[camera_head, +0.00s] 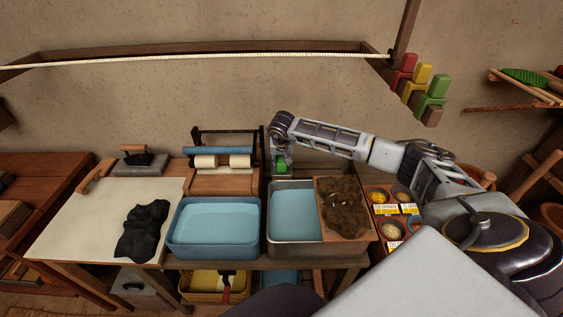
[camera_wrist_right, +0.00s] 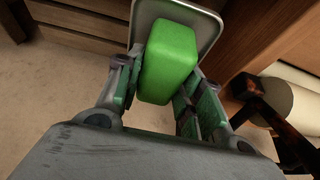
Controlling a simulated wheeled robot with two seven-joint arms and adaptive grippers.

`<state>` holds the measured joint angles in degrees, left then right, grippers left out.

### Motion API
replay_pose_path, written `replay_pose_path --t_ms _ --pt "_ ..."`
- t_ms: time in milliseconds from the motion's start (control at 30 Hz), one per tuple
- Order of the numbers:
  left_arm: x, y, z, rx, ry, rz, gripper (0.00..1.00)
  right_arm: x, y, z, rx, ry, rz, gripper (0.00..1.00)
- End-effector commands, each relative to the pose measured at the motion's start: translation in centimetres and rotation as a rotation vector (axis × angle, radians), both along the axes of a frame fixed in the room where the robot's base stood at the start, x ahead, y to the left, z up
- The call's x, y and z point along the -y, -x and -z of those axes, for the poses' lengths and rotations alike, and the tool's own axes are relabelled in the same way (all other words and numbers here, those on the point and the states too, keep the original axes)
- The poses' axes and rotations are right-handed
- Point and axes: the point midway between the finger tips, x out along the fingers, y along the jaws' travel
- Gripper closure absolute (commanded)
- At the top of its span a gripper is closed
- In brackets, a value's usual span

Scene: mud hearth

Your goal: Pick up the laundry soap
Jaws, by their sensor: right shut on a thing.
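The laundry soap (camera_wrist_right: 168,62) is a bright green block with rounded edges. In the right wrist view it sits between the two fingers of my right gripper (camera_wrist_right: 160,85), which is shut on it. A shallow grey metal dish (camera_wrist_right: 207,22) lies behind the soap; I cannot tell whether the two touch. In the head view the soap (camera_head: 281,163) shows as a small green patch at the end of my right gripper (camera_head: 281,158), behind the metal basin. My left gripper is not in view.
A metal basin of water (camera_head: 295,240) and a blue basin of water (camera_head: 214,227) stand in front. A roller wringer (camera_head: 222,161) is just left of the gripper. A brown lumpy board (camera_head: 343,208) covers the metal basin's right side. A rope (camera_head: 200,60) runs above.

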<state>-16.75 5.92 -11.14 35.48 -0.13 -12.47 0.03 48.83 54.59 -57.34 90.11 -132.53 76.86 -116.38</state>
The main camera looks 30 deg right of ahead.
Motion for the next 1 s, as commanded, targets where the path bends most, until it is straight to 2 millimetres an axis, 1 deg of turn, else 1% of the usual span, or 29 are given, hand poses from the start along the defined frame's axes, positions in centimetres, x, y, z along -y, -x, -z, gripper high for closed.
replay_pose_path --t_ms 167,367,467,800,900,1000 --pt "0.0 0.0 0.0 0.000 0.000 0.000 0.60 0.0 -0.1 -0.3 0.002 -0.001 0.001 0.92" --pt "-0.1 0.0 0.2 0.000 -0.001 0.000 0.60 0.0 -0.1 -1.6 0.003 0.001 0.000 0.92" --pt "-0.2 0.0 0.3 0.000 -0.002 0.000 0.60 0.1 -0.1 -2.9 0.004 0.001 0.001 0.92" --pt "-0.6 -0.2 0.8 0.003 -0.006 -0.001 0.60 0.0 -0.1 -7.8 0.004 0.001 -0.001 0.92" --pt "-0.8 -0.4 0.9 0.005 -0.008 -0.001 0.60 0.0 -0.1 -8.9 0.003 -0.001 -0.001 0.92" --pt "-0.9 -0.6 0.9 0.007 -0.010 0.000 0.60 0.0 -0.1 -9.6 0.002 0.000 0.000 0.92"
